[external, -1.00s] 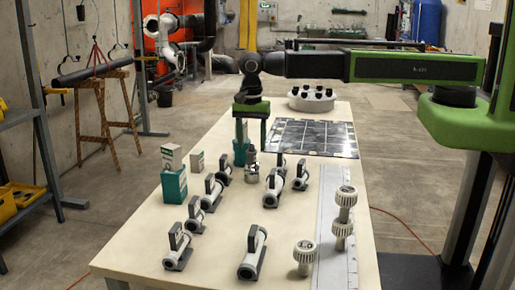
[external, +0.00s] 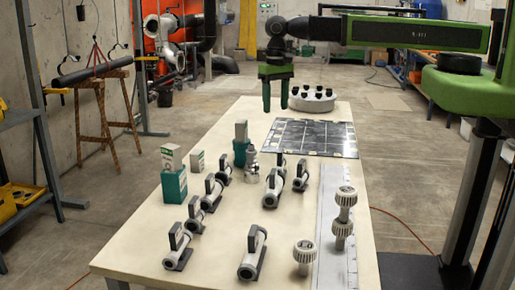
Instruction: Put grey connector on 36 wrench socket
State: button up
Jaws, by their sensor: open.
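My gripper (external: 275,104) hangs above the far part of the table (external: 220,240), fingers pointing down. It is open, with nothing seen between its fingers. A small silver-grey fitting (external: 251,170) stands upright on the table, below and left of my gripper and apart from it. Grey ridged connectors stand at the right front: one (external: 345,196) appears above another (external: 341,236), and a third (external: 304,254) is nearer the front. I cannot tell which piece is the task's grey connector. No size mark 36 is readable, so I cannot identify the wrench socket.
Several grey tubes in black holders (external: 253,252) stand across the table. Green and white boxes (external: 174,187) are at the left. A dark gridded panel (external: 310,136) lies beyond the middle. A round pale holder with black pieces (external: 312,104) is at the far end.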

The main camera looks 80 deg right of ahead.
jog(key=s+d+n, duration=0.6)
jog(key=n, duration=0.2)
jog(key=shift+s+n, duration=0.25)
jog(key=shift+n, duration=0.05)
jog(key=shift+d, duration=0.1)
notch_tip(320, 180, down, 6)
jog(key=b, duration=0.6)
jog(key=shift+f, duration=0.1)
